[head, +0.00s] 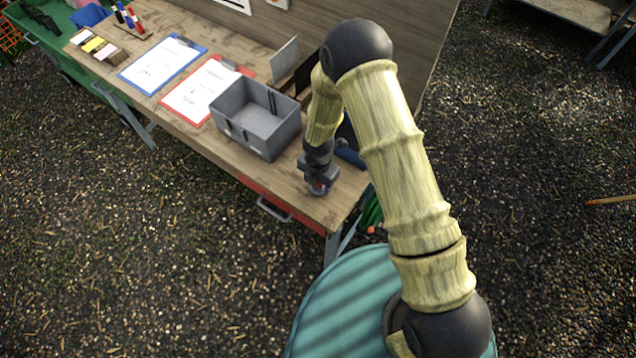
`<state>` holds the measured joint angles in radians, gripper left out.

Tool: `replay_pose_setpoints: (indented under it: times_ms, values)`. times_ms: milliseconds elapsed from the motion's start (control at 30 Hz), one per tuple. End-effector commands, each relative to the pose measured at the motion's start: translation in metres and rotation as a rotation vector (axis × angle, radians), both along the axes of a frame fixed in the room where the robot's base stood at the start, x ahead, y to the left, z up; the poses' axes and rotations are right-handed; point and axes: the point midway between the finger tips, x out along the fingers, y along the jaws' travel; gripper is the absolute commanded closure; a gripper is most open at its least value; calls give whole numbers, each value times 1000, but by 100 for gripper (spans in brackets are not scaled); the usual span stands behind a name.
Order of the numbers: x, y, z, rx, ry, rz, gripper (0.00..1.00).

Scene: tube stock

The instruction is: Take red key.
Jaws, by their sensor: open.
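My gripper (318,183) points down at the near right end of the wooden workbench (180,104), to the right of the grey bin. Its jaws are open. A small bit of red (317,187) shows between or just under the fingertips, low against the bench top. It may be the red key, but the gripper hides most of it and I cannot make out its shape. I cannot tell whether the fingers touch it.
A grey open bin (256,123) stands close left of the gripper. A red clipboard (246,72) and a blue clipboard (133,75) lie farther left. A red drawer with a handle (273,210) is under the bench's front edge.

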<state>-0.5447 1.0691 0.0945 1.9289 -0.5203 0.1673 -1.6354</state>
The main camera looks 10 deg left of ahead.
Motion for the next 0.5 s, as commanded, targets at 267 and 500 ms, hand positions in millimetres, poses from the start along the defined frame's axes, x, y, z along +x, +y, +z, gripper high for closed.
replay_pose_setpoints:
  times_ms: [267, 500]
  values:
    - [0, 1, 0, 0, 0, 1, 79]
    - [-1, 1, 0, 0, 0, 3, 100]
